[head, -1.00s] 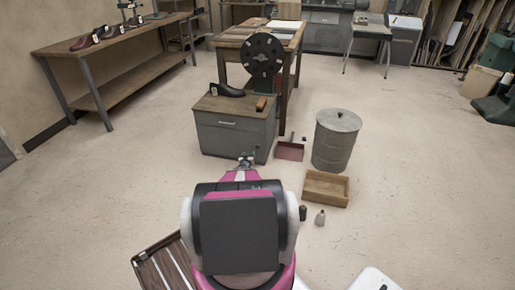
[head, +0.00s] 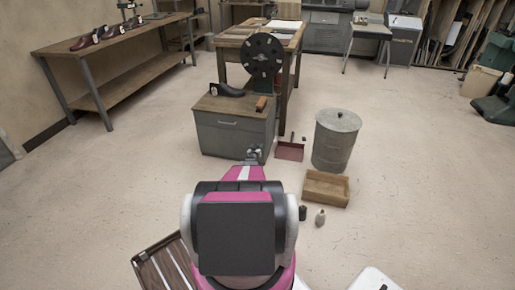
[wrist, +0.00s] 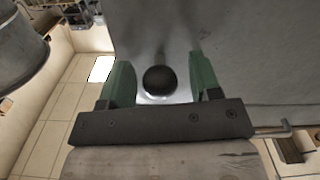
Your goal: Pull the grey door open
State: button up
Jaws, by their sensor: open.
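The grey cabinet (head: 218,141) stands ahead of me in the head view, with a drawer handle (head: 227,124) high on its front. The grey door (wrist: 230,65) is below the drawer and fills much of the wrist view; it looks shut. A dark round knob (wrist: 159,80) on a bright plate shows on it. My gripper (head: 254,153) is at the right side of the cabinet front. In the wrist view its green fingers (wrist: 160,84) are open, one on each side of the knob, with gaps visible. The knob is hidden in the head view.
A metal bin (head: 335,140) and a red dustpan (head: 290,151) stand right of the cabinet. A wooden tray (head: 326,188) and small bottles (head: 320,217) lie on the floor nearer me. A shoe (head: 226,90) rests on the cabinet top. The floor left of the cabinet is clear.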

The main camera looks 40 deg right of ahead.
jog(key=shift+w+d, duration=0.2)
jog(key=shift+d, duration=0.05)
jog(key=shift+c, duration=0.4)
